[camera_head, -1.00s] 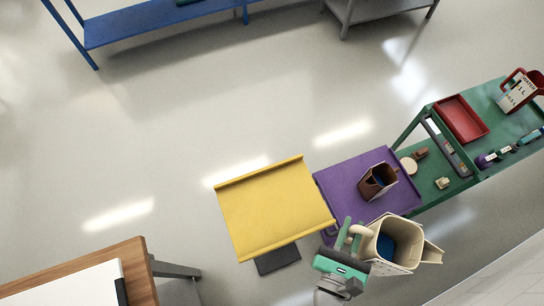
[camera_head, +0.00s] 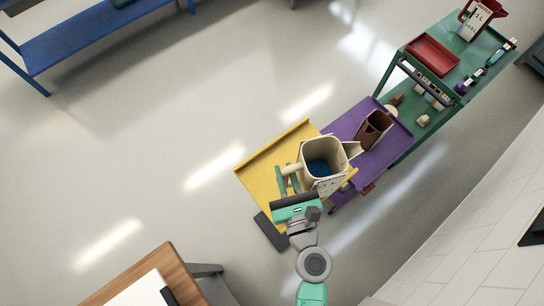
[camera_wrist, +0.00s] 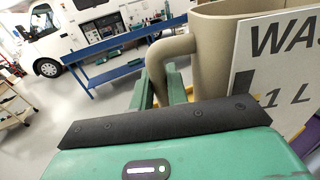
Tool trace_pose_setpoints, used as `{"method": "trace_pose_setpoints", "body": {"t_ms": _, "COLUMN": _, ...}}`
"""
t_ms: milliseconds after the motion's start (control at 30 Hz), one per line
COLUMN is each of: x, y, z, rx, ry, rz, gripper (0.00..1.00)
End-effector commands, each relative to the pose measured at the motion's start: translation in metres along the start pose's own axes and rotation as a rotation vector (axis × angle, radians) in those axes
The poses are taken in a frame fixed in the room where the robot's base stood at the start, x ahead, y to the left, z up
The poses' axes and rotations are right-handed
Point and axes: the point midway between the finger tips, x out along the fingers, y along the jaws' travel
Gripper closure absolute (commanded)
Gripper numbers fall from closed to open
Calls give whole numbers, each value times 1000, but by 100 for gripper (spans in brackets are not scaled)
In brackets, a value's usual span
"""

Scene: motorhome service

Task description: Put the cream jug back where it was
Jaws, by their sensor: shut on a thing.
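The cream jug (camera_head: 333,178), with blue liquid inside, is held up over the boundary of the yellow tray (camera_head: 257,172) and the purple tray (camera_head: 398,146). It looks roughly upright, its spout toward the right. My gripper (camera_head: 287,180) is shut on its handle, on the jug's left side. In the wrist view the handle (camera_wrist: 172,48) runs between the green fingers, and the jug's label with "WAS" and "1 L" (camera_wrist: 279,62) faces the camera. The jug hides part of both trays below it. I cannot tell its exact height.
A brown jug (camera_head: 374,130) stands on the purple tray, close to the cream jug's spout. Beyond is a green cart (camera_head: 470,62) with a red tray (camera_head: 433,54) and a red-handled jug (camera_head: 477,20). A wooden-edged table (camera_head: 180,270) is at lower left. The yellow tray's left part is bare.

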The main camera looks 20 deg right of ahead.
Motion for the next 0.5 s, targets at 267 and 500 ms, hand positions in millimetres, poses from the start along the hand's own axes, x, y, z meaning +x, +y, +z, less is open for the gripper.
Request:
{"method": "trace_pose_setpoints", "body": {"t_ms": 267, "x": 50, "y": 19, "z": -4, "rx": 0, "ry": -2, "rz": 0, "gripper": 100}}
{"method": "trace_pose_setpoints", "body": {"t_ms": 500, "x": 68, "y": 26, "z": -5, "rx": -2, "ry": -3, "rz": 1, "gripper": 100}}
